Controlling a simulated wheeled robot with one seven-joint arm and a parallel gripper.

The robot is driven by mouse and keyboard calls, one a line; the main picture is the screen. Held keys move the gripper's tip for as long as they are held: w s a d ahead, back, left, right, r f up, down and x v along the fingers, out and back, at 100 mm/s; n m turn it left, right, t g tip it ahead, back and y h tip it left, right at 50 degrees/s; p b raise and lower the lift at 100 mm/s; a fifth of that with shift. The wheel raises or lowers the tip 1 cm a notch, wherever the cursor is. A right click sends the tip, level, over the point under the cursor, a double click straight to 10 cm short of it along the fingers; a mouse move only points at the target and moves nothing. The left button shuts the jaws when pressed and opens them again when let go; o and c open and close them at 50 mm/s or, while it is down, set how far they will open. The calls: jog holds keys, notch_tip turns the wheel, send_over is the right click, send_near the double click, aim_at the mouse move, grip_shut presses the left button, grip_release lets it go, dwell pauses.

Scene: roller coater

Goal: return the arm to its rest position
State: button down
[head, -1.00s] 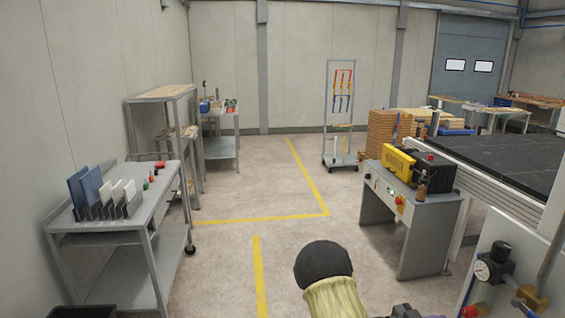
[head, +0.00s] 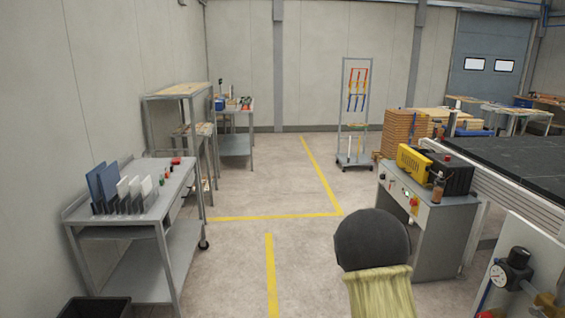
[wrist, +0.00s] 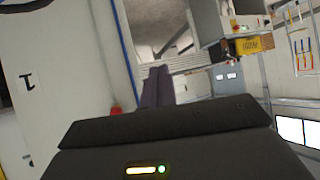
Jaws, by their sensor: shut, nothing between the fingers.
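My arm (head: 372,240) shows in the head view as a black rounded joint above a pale yellow sleeve, at the bottom right of centre. It stands in front of the control cabinet's left side. My gripper is outside the head view. In the wrist view my gripper (wrist: 157,84) shows two dark fingers close together beyond the black housing. They are shut, with nothing seen between them. The wrist view is tilted.
A grey cabinet (head: 428,222) carries a yellow and black unit (head: 432,167). A white panel with a gauge (head: 500,272) is at lower right. A grey cart (head: 182,196) with upright plates stands left, a black bin (head: 95,307) below. The yellow-lined floor (head: 240,250) between is clear.

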jog(key=s+a+r+n+y, duration=0.2)
jog(key=a+r+n+y, duration=0.15)
jog(key=a+y, duration=0.45)
jog(key=s+a+r+n+g, duration=0.1)
jog(key=s+a+n, duration=0.3)
jog(key=s, duration=0.4)
jog(key=s+a+r+n+g+y, duration=0.1)
jog(key=s+a+r+n+g, duration=0.1)
jog(key=s+a+n, duration=0.3)
jog(key=s+a+r, duration=0.1)
jog(key=s, duration=0.2)
jog(key=shift+s+r, duration=0.15)
jog(key=shift+s, duration=0.15)
